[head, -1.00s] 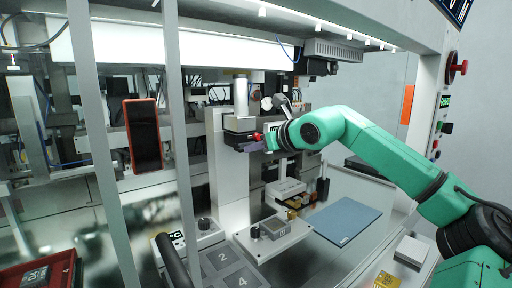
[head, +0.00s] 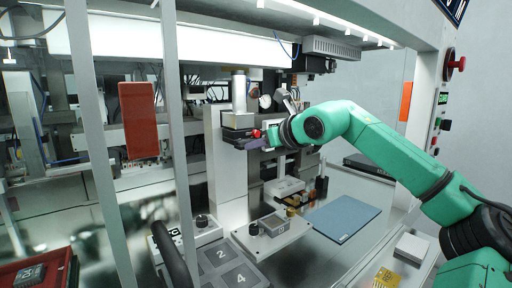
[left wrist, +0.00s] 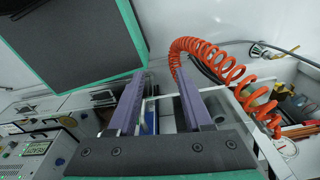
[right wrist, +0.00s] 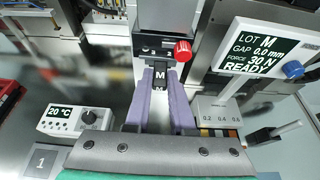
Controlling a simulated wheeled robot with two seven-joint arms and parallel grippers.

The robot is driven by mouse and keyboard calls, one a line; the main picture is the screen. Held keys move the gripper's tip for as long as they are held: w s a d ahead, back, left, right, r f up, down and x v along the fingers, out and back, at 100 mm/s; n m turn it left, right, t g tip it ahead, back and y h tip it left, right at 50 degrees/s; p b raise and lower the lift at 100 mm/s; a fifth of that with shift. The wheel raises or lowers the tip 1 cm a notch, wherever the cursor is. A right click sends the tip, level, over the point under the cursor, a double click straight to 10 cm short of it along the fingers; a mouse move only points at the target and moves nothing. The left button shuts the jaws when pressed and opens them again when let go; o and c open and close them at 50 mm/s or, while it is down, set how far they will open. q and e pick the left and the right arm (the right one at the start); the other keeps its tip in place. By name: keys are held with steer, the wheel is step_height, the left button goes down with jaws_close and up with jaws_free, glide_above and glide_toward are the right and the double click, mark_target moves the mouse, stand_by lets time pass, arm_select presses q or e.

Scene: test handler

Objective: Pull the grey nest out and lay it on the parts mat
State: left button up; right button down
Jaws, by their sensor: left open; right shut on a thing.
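My right gripper (head: 250,143) is at the press head of the tall light column. In the right wrist view its purple fingers (right wrist: 160,76) are shut on a small dark grey piece marked M (right wrist: 159,84), which I take for the grey nest. The piece is at the head's lower front, close under a red knob (right wrist: 183,52); I cannot tell whether it is still seated. The blue-grey parts mat (head: 343,222) lies flat and bare on the bench to the right of the column. My left gripper (left wrist: 160,76) is open and empty, away from the press.
A display reading LOT M (right wrist: 265,48) stands right of the press head. A white box (head: 412,248) is near the front right. Upright frame posts stand at left.

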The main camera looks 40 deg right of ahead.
stand_by(0.3)
steer(key=s+b, duration=0.6)
steer(key=shift+a, duration=0.35)
stand_by(0.3)
stand_by(0.5)
